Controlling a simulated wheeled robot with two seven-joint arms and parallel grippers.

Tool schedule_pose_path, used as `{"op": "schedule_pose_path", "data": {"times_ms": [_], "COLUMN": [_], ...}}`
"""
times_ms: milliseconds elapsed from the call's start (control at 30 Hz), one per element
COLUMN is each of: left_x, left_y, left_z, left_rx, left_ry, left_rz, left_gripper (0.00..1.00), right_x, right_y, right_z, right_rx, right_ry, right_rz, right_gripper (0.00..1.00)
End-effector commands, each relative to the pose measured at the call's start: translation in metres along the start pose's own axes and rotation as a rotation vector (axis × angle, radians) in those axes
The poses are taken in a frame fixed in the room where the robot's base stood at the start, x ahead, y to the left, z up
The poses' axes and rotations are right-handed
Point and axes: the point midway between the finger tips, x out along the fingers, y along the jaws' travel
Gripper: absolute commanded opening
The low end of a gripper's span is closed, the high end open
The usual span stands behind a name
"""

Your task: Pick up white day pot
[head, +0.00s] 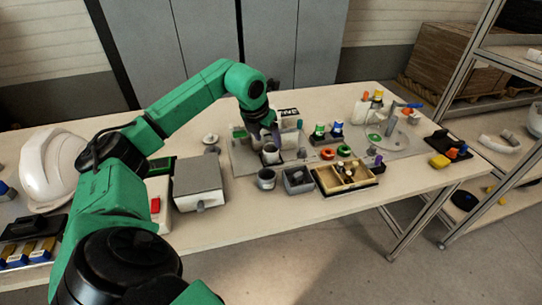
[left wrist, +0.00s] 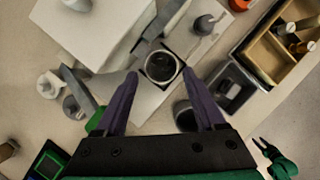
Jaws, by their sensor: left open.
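A pale round pot with a dark inside, which looks like the white day pot (head: 271,153), stands on the grey work plate in the head view. In the left wrist view the same pot (left wrist: 161,67) sits in a square-framed holder, just past my fingertips. My left gripper (head: 269,137) is open and points down above the pot. In the left wrist view its two purple fingers (left wrist: 160,75) are spread to either side of the pot's near edge, and nothing is held. Whether they touch the pot cannot be told.
A second grey cup (head: 266,179) stands close in front of the pot. A grey bin (head: 298,181) and a wooden compartment tray (head: 345,178) are to the right. A grey box (head: 200,183) and a white helmet (head: 48,170) are left. The table's front edge is mostly clear.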

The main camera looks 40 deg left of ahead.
Motion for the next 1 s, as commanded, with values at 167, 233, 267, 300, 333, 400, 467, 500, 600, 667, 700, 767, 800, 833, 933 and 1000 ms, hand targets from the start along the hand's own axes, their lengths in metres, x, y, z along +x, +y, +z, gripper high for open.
{"op": "schedule_pose_path", "data": {"times_ms": [167,233,267,300,333,400,467,500,600,667,700,767,800,833,933,1000], "left_x": [0.024,0.038,0.044,0.05,0.054,0.059,0.06,0.06,0.06,0.06,0.06,0.059,0.059,0.059,0.059,0.058], "left_y": [-0.001,-0.002,-0.002,-0.002,-0.002,-0.001,-0.001,-0.001,-0.001,-0.001,-0.001,-0.001,-0.001,-0.001,-0.001,-0.001], "left_z": [-0.002,-0.004,-0.003,-0.003,-0.003,-0.003,-0.003,-0.003,-0.003,-0.003,-0.003,-0.003,-0.003,-0.003,-0.003,-0.003], "left_rx": [0.001,0.0,-0.001,-0.002,-0.001,-0.001,0.0,0.0,0.0,0.0,0.0,0.0,0.0,0.0,0.0,0.0], "left_ry": [0.003,0.004,0.003,0.001,0.001,0.0,-0.001,-0.001,-0.001,-0.001,-0.001,-0.001,-0.001,-0.001,-0.002,-0.002], "left_rz": [0.0,0.0,-0.001,-0.002,-0.001,0.001,0.001,0.001,0.001,0.001,0.001,0.001,0.001,0.001,0.001,0.001], "left_gripper": [0.72,0.72,0.72,0.72,0.72,0.72,0.72,0.72,0.6,0.37,0.22,0.11,0.1,0.1,0.1,0.1], "right_x": [-0.006,-0.011,-0.011,-0.011,-0.011,-0.011,-0.011,-0.011,-0.011,-0.011,-0.011,-0.011,-0.011,-0.011,-0.011,-0.01], "right_y": [-0.001,-0.001,-0.001,-0.001,-0.001,-0.001,-0.001,-0.001,-0.001,-0.001,-0.001,-0.001,-0.001,0.0,0.0,0.001], "right_z": [-0.001,-0.001,-0.001,0.0,0.0,0.0,0.0,0.001,0.001,0.001,0.001,0.001,0.002,0.002,0.002,0.002], "right_rx": [0.001,0.001,0.001,0.001,0.001,0.001,0.001,0.001,0.001,0.001,0.001,0.0,0.0,0.0,-0.001,-0.001], "right_ry": [0.0,0.0,-0.001,-0.001,-0.002,-0.002,-0.003,-0.003,-0.003,-0.004,-0.004,-0.004,-0.005,-0.005,-0.005,-0.006], "right_rz": [-0.002,-0.002,-0.002,-0.002,-0.002,-0.002,-0.002,-0.002,-0.002,-0.002,-0.002,-0.001,-0.001,-0.001,0.0,0.001], "right_gripper": [0.5,0.5,0.5,0.5,0.5,0.5,0.5,0.5,0.5,0.5,0.5,0.5,0.5,0.5,0.5,0.5]}}
